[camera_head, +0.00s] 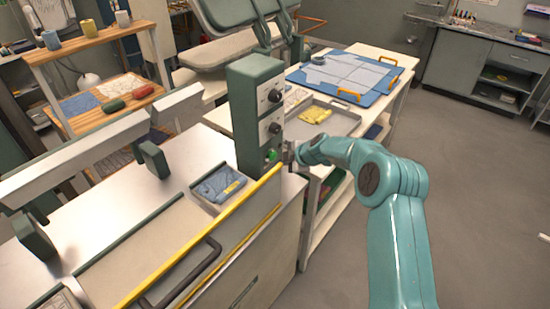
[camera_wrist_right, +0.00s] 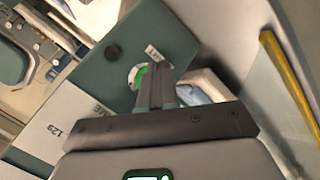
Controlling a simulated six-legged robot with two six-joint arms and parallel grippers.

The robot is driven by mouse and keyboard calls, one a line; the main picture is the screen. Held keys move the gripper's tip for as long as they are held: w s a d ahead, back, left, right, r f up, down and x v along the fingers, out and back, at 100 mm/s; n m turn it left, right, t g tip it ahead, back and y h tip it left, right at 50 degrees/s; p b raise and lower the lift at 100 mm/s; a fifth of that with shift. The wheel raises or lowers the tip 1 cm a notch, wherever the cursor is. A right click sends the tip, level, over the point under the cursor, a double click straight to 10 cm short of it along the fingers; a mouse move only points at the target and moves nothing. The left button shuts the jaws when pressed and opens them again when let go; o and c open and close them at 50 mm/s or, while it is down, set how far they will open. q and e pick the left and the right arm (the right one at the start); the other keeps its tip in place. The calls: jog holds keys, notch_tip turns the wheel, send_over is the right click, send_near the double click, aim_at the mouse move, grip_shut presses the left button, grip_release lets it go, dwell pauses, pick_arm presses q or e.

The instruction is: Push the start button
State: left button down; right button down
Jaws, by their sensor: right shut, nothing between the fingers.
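The green start button (camera_head: 271,155) is low on the front of a dark green control box (camera_head: 250,100). In the right wrist view the button (camera_wrist_right: 141,76) shows partly behind my fingers, in a pale round surround. My right gripper (camera_head: 288,157) is shut and empty, right at the lower part of the control box beside the button. In the wrist view its fingertips (camera_wrist_right: 157,72) overlap the button's edge. I cannot tell whether they touch it. My left gripper is not in view.
Black knobs (camera_head: 275,96) sit above the button. A yellow bar (camera_head: 210,232) and black handle (camera_head: 185,275) run along the machine's front. A small tray (camera_head: 208,203) with blue cloth lies beside the box. A table with a blue board (camera_head: 300,77) stands behind; floor at right is clear.

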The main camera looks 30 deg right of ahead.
jog(key=shift+w+a+f, duration=0.1)
jog(key=shift+w, duration=0.15)
dwell(0.7)
jog(key=shift+w+a+b, duration=0.1)
jog(key=shift+w+b, duration=0.15)
jog(key=shift+b, duration=0.05)
